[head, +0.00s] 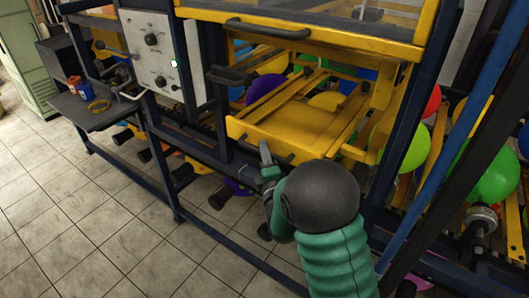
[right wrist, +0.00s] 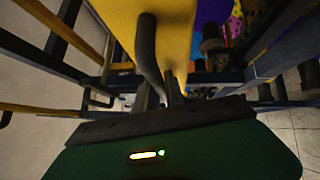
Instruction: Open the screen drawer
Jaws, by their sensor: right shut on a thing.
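The screen drawer (head: 290,128) is a yellow tray with rails, low in the blue-framed machine. Its front carries a dark bar handle (head: 281,157). My right gripper (head: 267,158) is at the drawer front, shut on the handle. In the right wrist view, the black handle (right wrist: 146,45) runs along the yellow drawer front (right wrist: 172,30) down to the fingers (right wrist: 160,93). How far the drawer stands out is hard to tell. My left gripper is not in view.
A yellow upper frame with a black handle (head: 268,29) is above the drawer. A grey control panel (head: 153,58) and a dark side shelf (head: 97,107) are at the left. Coloured balloons (head: 494,172) sit behind the blue posts. Tiled floor (head: 105,218) is free in front.

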